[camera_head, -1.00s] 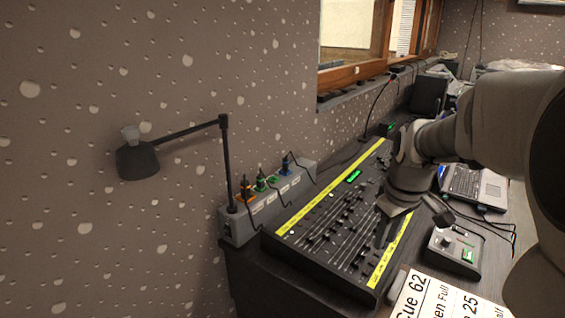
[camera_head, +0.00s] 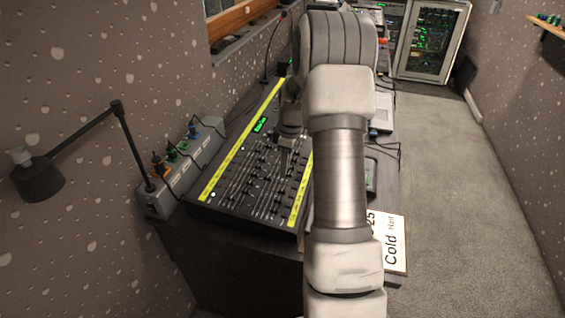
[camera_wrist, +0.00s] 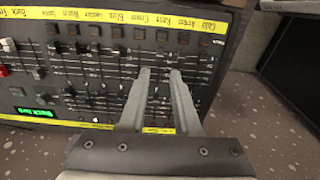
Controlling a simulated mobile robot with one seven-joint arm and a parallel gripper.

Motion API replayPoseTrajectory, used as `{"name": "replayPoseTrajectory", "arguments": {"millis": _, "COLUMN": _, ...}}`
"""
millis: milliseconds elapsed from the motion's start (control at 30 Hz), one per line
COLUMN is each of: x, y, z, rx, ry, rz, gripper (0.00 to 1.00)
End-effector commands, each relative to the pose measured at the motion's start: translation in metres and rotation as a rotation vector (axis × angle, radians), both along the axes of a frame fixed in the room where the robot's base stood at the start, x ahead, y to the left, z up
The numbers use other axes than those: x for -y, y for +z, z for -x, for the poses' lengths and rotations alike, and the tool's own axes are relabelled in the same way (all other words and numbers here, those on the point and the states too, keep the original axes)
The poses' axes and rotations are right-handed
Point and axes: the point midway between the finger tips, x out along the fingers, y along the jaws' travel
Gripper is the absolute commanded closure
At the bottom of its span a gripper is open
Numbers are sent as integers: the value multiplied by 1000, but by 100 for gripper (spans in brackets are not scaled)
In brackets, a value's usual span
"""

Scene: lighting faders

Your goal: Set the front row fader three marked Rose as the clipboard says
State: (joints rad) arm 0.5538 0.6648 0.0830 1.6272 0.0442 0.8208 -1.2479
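The black lighting console (camera_head: 235,205) lies on the desk left of my arm, with yellow label strips and rows of faders. In the wrist view the console (camera_wrist: 25,95) shows handwritten labels along its upper edge. The label third from the right seems to read Rose (camera_wrist: 162,22), with a dark square cap just below it. My gripper (camera_wrist: 160,74) is over the faders, its two fingers apart with nothing between them. The tips point towards that cap from below; contact cannot be told. The clipboard (camera_head: 396,252) is mostly hidden behind my arm; "25", "Cold" and "Half" show.
A grey power strip (camera_head: 180,180) with coloured plugs and a black desk lamp (camera_head: 38,180) stand left of the console. A small control box (camera_head: 371,175) and a laptop (camera_head: 382,110) are partly hidden at right. Bare carpet (camera_head: 450,180) lies right of the desk.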

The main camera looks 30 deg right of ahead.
Motion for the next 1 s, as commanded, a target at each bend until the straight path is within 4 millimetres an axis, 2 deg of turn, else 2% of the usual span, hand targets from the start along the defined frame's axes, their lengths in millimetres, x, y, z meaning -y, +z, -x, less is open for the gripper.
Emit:
{"name": "replayPoseTrajectory", "arguments": {"millis": 600, "x": -4, "y": -70, "z": -4, "rx": 0, "ry": -1, "rz": 0, "gripper": 69}}
{"name": "replayPoseTrajectory", "arguments": {"millis": 800, "x": -5, "y": -83, "z": -5, "rx": -1, "ry": 0, "rz": 0, "gripper": 69}}
{"name": "replayPoseTrajectory", "arguments": {"millis": 1000, "x": -5, "y": -84, "z": -5, "rx": -1, "ry": -1, "rz": 1, "gripper": 69}}
